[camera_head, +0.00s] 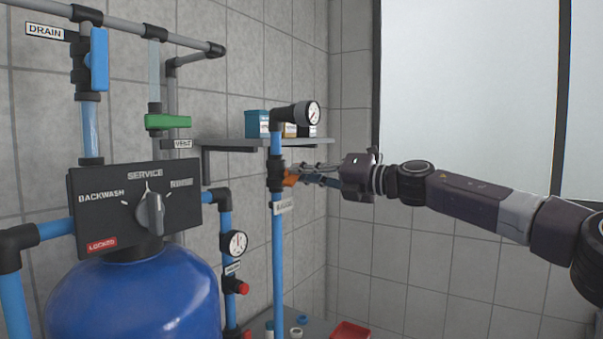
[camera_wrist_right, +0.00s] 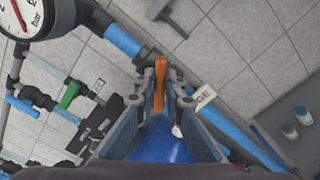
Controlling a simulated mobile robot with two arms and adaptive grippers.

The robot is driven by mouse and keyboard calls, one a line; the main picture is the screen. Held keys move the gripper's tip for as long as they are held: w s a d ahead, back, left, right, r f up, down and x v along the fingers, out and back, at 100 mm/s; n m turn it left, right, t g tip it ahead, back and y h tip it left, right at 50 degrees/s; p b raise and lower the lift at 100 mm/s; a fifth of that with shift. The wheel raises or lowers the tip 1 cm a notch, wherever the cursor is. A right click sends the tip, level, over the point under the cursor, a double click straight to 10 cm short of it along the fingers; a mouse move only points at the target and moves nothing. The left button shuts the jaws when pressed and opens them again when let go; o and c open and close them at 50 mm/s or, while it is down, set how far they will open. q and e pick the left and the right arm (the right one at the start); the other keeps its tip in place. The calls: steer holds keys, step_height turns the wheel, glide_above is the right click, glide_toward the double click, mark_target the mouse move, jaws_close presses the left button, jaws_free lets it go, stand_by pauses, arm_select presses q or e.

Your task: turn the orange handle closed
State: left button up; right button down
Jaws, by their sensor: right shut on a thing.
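The orange handle (camera_head: 290,180) sits on a dark valve (camera_head: 275,170) in the upright blue pipe below the pressure gauge. In the head view it sticks out to the right, toward my gripper. My right gripper (camera_head: 303,175) reaches in from the right and is shut on the orange handle. In the right wrist view the handle (camera_wrist_right: 160,84) stands as a thin orange bar between the two fingertips (camera_wrist_right: 161,90). The fingers partly hide the handle in the head view. My left gripper is not in view.
A pressure gauge (camera_head: 313,114) is just above the handle, and a shelf (camera_head: 230,144) with small boxes is behind. A blue tank (camera_head: 140,300) with a black control head (camera_head: 100,205) stands at left. A red tray (camera_head: 350,332) lies below.

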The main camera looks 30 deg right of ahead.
steer(key=shift+f+m+p, duration=0.2)
steer(key=shift+m+p, duration=0.9)
steer(key=shift+m, duration=2.6)
steer(key=c, duration=2)
jaws_free()
steer(key=shift+d, duration=0.1)
steer(key=shift+v, duration=6)
